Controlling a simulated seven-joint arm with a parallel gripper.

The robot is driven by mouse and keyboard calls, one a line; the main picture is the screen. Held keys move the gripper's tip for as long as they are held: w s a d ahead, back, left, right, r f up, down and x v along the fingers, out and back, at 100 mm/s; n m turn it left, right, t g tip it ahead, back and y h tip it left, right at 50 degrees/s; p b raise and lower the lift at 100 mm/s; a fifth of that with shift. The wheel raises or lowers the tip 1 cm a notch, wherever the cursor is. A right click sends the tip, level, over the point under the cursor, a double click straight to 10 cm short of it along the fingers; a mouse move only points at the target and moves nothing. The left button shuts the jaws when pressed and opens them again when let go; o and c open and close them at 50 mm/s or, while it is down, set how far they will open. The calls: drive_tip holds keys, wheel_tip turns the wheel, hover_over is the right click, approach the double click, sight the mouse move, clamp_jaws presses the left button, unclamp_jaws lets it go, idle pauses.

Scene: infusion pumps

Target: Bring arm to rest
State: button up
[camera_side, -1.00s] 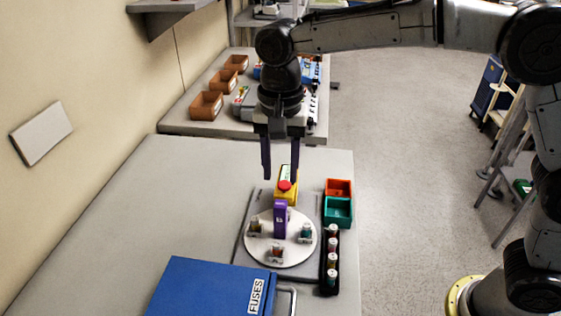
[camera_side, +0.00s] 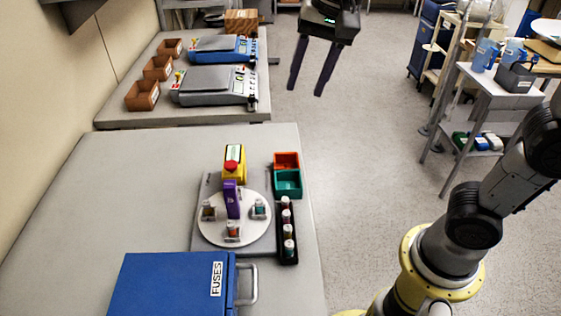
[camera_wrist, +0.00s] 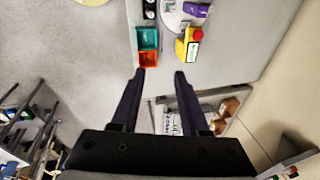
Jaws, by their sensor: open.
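My gripper (camera_side: 306,92) is open and empty, raised high at the top of the side view, over the far right edge of the bench. It also shows in the wrist view (camera_wrist: 159,72), with its two dark fingers apart and nothing between them. The white round turntable (camera_side: 250,232) stands on the grey bench (camera_side: 110,215) and carries several small vials in holders and a purple block (camera_side: 231,200). A yellow box with a red button (camera_side: 234,165) stands behind it; it also shows in the wrist view (camera_wrist: 188,47).
Orange (camera_side: 286,160) and teal (camera_side: 288,184) bins and a black vial rack (camera_side: 287,250) line the bench's right side. A blue FUSES box (camera_side: 165,285) lies in front. Behind are pumps (camera_side: 215,86) and brown bins (camera_side: 142,96). A trolley (camera_side: 495,90) stands right; open floor lies between.

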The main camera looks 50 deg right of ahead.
drive_tip(key=s+d+f+n+t, duration=0.25)
drive_tip(key=s+d, duration=0.35)
drive_tip(key=s, duration=0.4)
drive_tip(key=s+d+f+n, duration=0.1)
drive_tip(key=s+f+n, duration=0.4)
drive_tip(key=f+n, duration=0.2)
drive_tip(key=shift+s+n+h, duration=0.25)
drive_tip(key=shift+n+h, duration=0.05)
drive_tip(key=shift+n, duration=0.05)
